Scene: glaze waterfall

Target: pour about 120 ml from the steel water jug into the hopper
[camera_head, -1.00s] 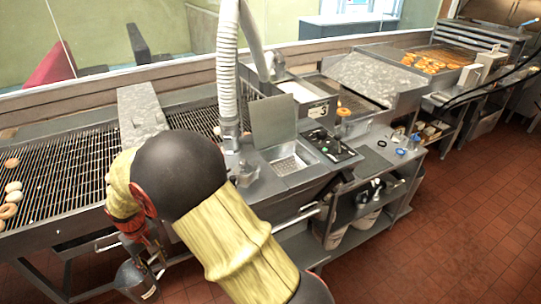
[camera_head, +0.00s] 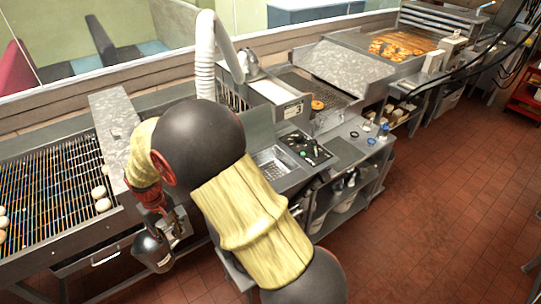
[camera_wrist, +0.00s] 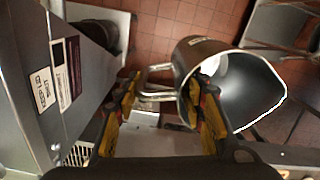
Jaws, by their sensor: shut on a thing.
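The steel water jug (camera_wrist: 254,92) is at the right of the wrist view, with its wide mouth and spout seen from above. My gripper (camera_wrist: 165,95) is shut on its looped handle. In the head view the jug (camera_head: 150,249) hangs below my gripper (camera_head: 172,222) at lower left, in front of the counter and above the floor. The water level inside cannot be told. A steel basin (camera_head: 274,164) with a raised panel behind it, probably the hopper, is to the right, partly hidden by my arm.
A grey metal housing (camera_wrist: 50,75) with printed labels stands close at the left of the wrist view. A wire rack (camera_head: 50,185) holding round doughs is at left in the head view. A control panel (camera_head: 305,149) is right of the basin. Red tile floor (camera_head: 440,220) is open at right.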

